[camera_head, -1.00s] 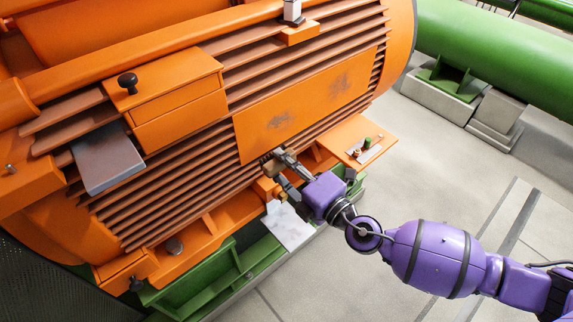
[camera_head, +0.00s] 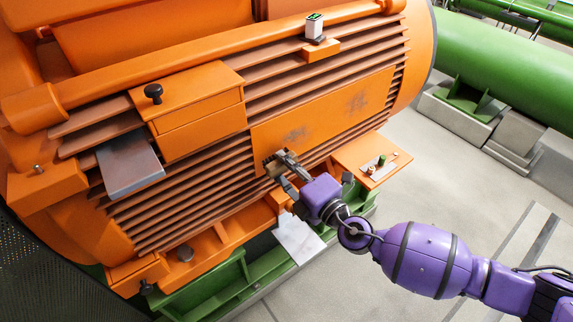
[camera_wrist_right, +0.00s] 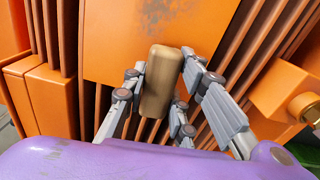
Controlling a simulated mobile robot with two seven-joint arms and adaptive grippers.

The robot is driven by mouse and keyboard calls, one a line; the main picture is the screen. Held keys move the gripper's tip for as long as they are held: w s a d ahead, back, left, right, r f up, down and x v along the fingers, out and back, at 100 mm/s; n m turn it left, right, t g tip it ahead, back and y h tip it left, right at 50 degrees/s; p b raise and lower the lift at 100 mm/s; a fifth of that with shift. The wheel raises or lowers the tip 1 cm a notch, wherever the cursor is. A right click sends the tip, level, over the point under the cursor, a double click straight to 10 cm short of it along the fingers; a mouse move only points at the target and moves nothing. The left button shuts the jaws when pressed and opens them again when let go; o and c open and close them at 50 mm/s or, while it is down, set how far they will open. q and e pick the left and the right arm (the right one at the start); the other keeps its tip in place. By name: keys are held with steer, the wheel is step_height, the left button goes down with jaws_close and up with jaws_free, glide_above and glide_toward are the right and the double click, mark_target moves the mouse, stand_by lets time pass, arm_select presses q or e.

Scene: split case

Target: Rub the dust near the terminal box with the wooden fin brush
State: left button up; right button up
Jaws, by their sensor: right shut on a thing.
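The wooden fin brush shows in the right wrist view as a tan block (camera_wrist_right: 162,82), and in the head view as a small brown piece (camera_head: 271,166). My right gripper (camera_head: 281,161) is shut on it, with fingers on both sides in the wrist view. The brush is by the lower left edge of the flat orange panel (camera_head: 335,120); I cannot tell whether it touches. Two dark dust smudges lie on this panel, one left (camera_head: 297,135) and one right (camera_head: 357,101). The orange terminal box (camera_head: 200,105), with a black knob, is left of the panel. My left gripper is not in view.
Brown cooling fins (camera_head: 185,180) run around the panel. A grey plate (camera_head: 130,165) sits at the left. An orange shelf (camera_head: 350,155) with small parts juts out right of my gripper. A white sheet (camera_head: 298,238) lies below on the green base (camera_head: 262,268).

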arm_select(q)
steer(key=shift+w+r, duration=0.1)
arm_select(e)
steer(key=shift+w+a, duration=0.2)
steer(key=shift+w, duration=0.05)
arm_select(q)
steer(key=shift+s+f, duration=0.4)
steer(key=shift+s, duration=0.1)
arm_select(e)
steer(key=shift+w+a, duration=0.25)
steer(key=shift+w, duration=0.2)
